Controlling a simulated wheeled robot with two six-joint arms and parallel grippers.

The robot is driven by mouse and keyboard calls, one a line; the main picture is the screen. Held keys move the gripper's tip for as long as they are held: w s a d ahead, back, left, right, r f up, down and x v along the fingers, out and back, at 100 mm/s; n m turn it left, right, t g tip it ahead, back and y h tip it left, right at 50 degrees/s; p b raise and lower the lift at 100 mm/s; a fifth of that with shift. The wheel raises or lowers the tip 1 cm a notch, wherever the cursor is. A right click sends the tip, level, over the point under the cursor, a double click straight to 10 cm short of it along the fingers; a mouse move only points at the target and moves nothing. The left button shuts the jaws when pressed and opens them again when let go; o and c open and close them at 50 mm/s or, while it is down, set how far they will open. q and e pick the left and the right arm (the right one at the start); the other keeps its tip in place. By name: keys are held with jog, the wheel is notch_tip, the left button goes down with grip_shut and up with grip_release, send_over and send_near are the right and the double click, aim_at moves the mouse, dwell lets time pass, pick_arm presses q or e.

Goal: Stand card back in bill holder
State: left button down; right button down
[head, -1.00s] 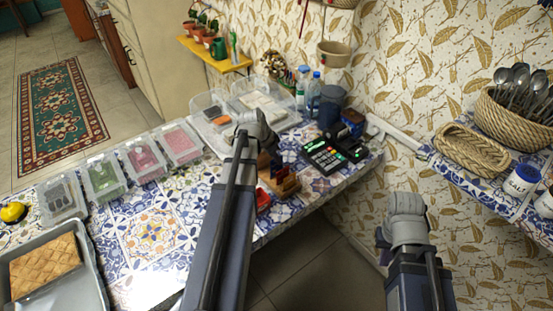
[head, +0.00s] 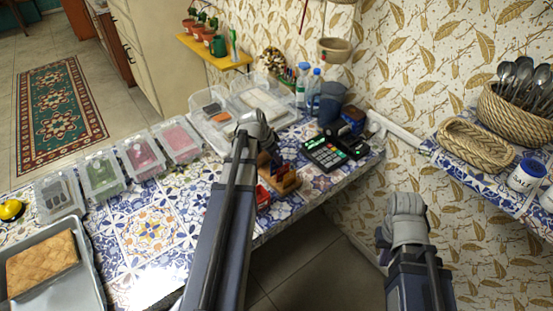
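A small wooden holder (head: 287,183) stands near the front edge of the tiled counter, with dark red upright pieces in it. I take it for the bill holder. A small red item (head: 262,196) lies just left of it, partly behind my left arm; I cannot tell whether it is the card. My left arm reaches over the counter, and its wrist hides the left gripper's fingers close to the holder. My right gripper (head: 382,240) hangs beyond the counter's front edge, to the right, away from the holder; its fingers are mostly hidden by the wrist.
A black card terminal (head: 325,153) with green lights sits right of the holder. Behind are bottles (head: 314,88), a dark cup (head: 331,103) and clear tubs (head: 258,103). Lidded boxes (head: 142,156) line the counter's far left edge. A tray (head: 88,270) holds a pastry.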

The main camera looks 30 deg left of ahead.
pick_arm(q)
jog(key=shift+f, duration=0.15)
jog(key=c, duration=0.8)
grip_release()
jog(key=shift+c, duration=0.2)
notch_tip(320, 180, up, 7)
jog(key=p, duration=0.7)
dwell(0.6)
